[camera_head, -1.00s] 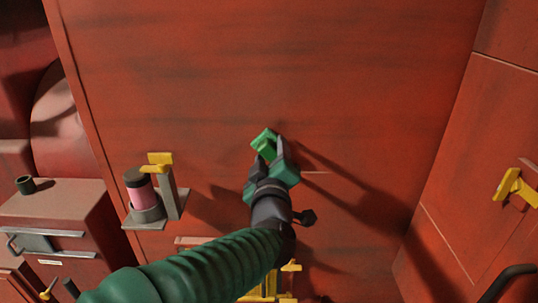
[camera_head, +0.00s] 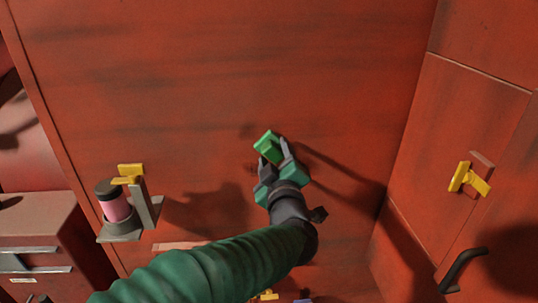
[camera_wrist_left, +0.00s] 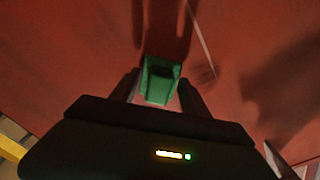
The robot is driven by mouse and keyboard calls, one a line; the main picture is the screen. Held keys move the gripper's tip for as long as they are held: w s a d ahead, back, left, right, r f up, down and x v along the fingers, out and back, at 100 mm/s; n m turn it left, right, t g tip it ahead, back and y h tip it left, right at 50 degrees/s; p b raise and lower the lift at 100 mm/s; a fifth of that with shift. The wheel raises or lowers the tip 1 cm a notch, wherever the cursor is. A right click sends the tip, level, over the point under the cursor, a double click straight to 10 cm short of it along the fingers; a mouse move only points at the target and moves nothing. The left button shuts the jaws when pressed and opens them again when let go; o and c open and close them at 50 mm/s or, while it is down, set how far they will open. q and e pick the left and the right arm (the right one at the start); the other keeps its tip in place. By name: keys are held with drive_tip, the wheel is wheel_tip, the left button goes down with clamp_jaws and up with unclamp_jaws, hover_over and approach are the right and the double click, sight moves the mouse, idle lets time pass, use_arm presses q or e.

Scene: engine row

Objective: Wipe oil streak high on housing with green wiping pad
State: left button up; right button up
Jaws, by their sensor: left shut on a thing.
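The green wiping pad (camera_head: 267,143) is held at the tip of my left gripper (camera_head: 275,155), close to the red housing (camera_head: 230,60). My left gripper is shut on it. The pad also shows between the two fingers in the left wrist view (camera_wrist_left: 160,82). I cannot tell whether the pad touches the housing. Dark smudgy bands run across the upper housing, and a small dark patch (camera_head: 248,131) lies just left of the pad; I cannot tell which is the oil streak or which is shadow. My right gripper is not in view.
A yellow latch (camera_head: 468,180) and a black handle (camera_head: 462,268) stick out from the right panel. A grey-topped cabinet (camera_head: 35,220) stands at the lower left.

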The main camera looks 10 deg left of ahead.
use_arm(q)
wheel_tip(320, 180, up, 3)
drive_tip(key=shift+f+p, duration=0.1)
drive_tip(key=shift+p, duration=0.9)
drive_tip(key=shift+a+f+b, duration=0.15)
drive_tip(key=shift+a+b, duration=0.15)
drive_tip(key=shift+b, duration=0.05)
drive_tip(key=a, duration=0.1)
drive_tip(key=s+a+b, duration=0.1)
drive_tip(key=shift+a, duration=0.3)
drive_tip(key=shift+s+a, duration=0.1)
drive_tip(key=shift+a, duration=0.6)
drive_tip(key=shift+s+a+b, duration=0.2)
drive_tip(key=shift+a+b, duration=0.2)
drive_tip(key=shift+a, duration=0.2)
drive_tip(key=shift+s+a+b, duration=0.15)
drive_tip(key=shift+a+b, duration=0.25)
drive_tip(key=shift+a, duration=0.2)
drive_tip(key=shift+s+a, duration=0.15)
drive_tip(key=shift+a, duration=0.2)
